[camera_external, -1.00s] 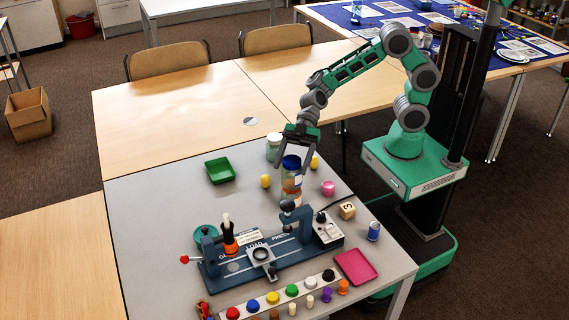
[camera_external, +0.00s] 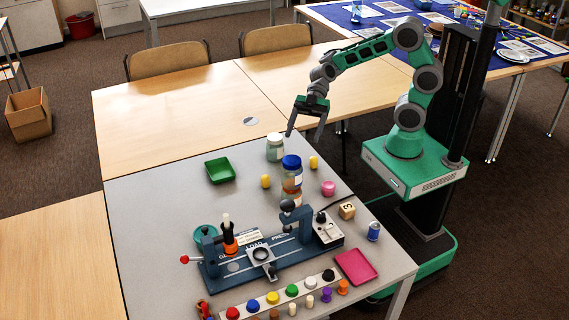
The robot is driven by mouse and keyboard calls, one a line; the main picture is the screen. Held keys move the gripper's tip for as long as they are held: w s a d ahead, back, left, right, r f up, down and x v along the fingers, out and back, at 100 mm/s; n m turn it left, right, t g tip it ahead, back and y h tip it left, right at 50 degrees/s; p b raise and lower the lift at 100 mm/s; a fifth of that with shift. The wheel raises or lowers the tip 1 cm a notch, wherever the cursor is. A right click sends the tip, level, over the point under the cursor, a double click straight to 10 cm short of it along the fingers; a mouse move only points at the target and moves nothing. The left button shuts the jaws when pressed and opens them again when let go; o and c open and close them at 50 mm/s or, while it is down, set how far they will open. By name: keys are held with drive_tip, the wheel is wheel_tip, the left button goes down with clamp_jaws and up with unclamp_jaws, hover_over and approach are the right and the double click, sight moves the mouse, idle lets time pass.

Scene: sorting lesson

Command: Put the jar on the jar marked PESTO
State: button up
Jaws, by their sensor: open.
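A glass jar with a blue lid (camera_external: 291,174) stands upright on top of another jar (camera_external: 291,197), making a stack of two on the grey table. Another jar, with a pale lid (camera_external: 275,148), stands apart just behind the stack. The labels are too small to read, so I cannot tell which jar is marked PESTO. My gripper (camera_external: 304,137) is open and empty, above and behind the stack and clear of it.
A blue-grey fixture (camera_external: 285,256) stands just in front of the stack. Yellow pieces (camera_external: 265,181) and a pink pot (camera_external: 328,188) lie close by. A green tray (camera_external: 220,170) is at the left, a pink tray (camera_external: 355,267) at the front right. The wooden tables behind are mostly clear.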

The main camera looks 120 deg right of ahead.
drive_tip(key=s+a+f+m+g+h, duration=0.2)
drive_tip(key=a+f+g, duration=0.1)
drive_tip(key=a+f, duration=0.15)
drive_tip(key=s+d+f+m+g+h, duration=0.1)
drive_tip(key=s+f+m+g+h, duration=0.1)
drive_tip(key=s, duration=0.5)
drive_tip(key=s+d+f+m+g+h, duration=0.1)
drive_tip(key=s+f+m+h, duration=0.3)
drive_tip(key=s, duration=0.4)
drive_tip(key=shift+f+m+g+h, duration=0.2)
drive_tip(key=shift+m+g+h, duration=0.2)
drive_tip(key=shift+g+h, duration=0.35)
drive_tip(key=shift+r, duration=0.1)
